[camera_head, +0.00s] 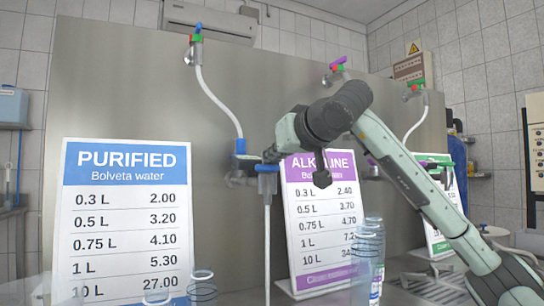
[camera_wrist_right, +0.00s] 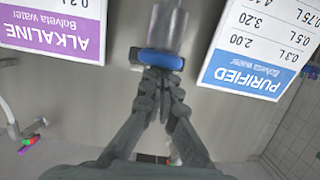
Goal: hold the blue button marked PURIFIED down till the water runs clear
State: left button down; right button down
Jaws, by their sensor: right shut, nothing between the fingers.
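My right gripper (camera_head: 270,155) reaches in from the right, shut and empty, with its fingertips at the blue tap part (camera_head: 267,168) beside the PURIFIED sign (camera_head: 125,205). In the right wrist view, the shut fingertips (camera_wrist_right: 160,76) meet the blue part (camera_wrist_right: 160,59) and seem to touch it. The button face and its marking are hidden, so I cannot tell how far it is pressed. A pale, whitish stream (camera_head: 267,240) runs straight down below the tap. My left gripper is out of view.
The ALKALINE sign (camera_head: 322,210) stands right of the tap, close below my right arm. Clear bottles (camera_head: 368,262) stand in front of it, and another (camera_head: 202,288) stands at the lower left. A steel panel (camera_head: 290,85) backs the taps, with white hoses (camera_head: 217,100) on it.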

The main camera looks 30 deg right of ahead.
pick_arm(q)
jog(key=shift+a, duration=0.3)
pick_arm(e)
jog(key=shift+f, duration=0.3)
dwell(1.6)
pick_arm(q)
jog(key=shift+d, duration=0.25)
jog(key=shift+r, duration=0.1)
pick_arm(e)
jog(key=shift+r, duration=0.15)
